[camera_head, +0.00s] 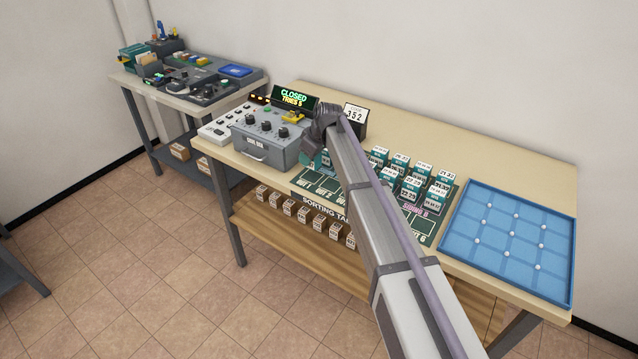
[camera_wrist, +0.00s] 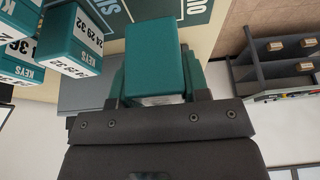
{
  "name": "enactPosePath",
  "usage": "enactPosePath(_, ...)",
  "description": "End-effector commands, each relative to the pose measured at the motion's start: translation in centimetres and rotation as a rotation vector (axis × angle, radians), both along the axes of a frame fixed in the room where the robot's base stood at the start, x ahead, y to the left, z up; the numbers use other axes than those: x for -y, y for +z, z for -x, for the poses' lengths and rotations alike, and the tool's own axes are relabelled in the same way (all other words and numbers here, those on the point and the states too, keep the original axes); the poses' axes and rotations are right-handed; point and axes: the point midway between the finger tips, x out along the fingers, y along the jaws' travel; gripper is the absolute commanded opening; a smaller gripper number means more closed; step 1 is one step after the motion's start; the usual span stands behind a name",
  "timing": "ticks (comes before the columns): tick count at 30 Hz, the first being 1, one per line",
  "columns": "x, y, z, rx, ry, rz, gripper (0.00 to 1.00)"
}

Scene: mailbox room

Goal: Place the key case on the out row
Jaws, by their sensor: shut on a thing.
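My gripper (camera_wrist: 157,85) is shut on a teal key case (camera_wrist: 155,55), which fills the space between the fingers in the wrist view. In the head view the case (camera_head: 322,160) is mostly hidden by my arm, over the left part of the dark green sorting mat (camera_head: 428,228). The out row (camera_head: 318,185), marked with OUT labels, runs along the mat's front edge; my arm hides its middle. In the wrist view part of the out row (camera_wrist: 190,10) shows past the held case. I cannot tell whether the case touches the mat.
Several teal and white key cases (camera_head: 412,180) stand on the mat behind and right of my arm. A grey lock box (camera_head: 265,140) with dials sits left, under a sign (camera_head: 293,97) reading CLOSED. A number card (camera_head: 354,115) stands behind. A blue tray (camera_head: 510,242) with white balls lies right.

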Motion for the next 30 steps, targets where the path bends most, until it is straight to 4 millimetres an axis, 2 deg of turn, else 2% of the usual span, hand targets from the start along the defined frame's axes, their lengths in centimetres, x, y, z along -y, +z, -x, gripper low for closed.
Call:
enactPosePath(1,0.0,-0.6,0.0,0.0,0.0,0.0,0.17)
enactPosePath(4,0.0,-0.9,0.0,0.0,0.0,0.0,0.17)
enactPosePath(9,0.0,-4.3,0.0,0.0,0.0,0.0,0.17)
enactPosePath(11,0.0,-4.4,0.0,0.0,0.0,0.0,0.17)
enactPosePath(12,0.0,-4.2,0.0,0.0,0.0,0.0,0.13)
enactPosePath(16,0.0,-3.9,0.0,0.0,0.0,0.0,0.13)
enactPosePath(21,0.0,-4.5,0.0,0.0,0.0,0.0,0.13)
enactPosePath(22,0.0,-4.3,0.0,0.0,0.0,0.0,0.45)
enactPosePath(29,0.0,-4.2,0.0,0.0,0.0,0.0,0.67)
enactPosePath(30,0.0,-4.2,0.0,0.0,0.0,0.0,0.68)
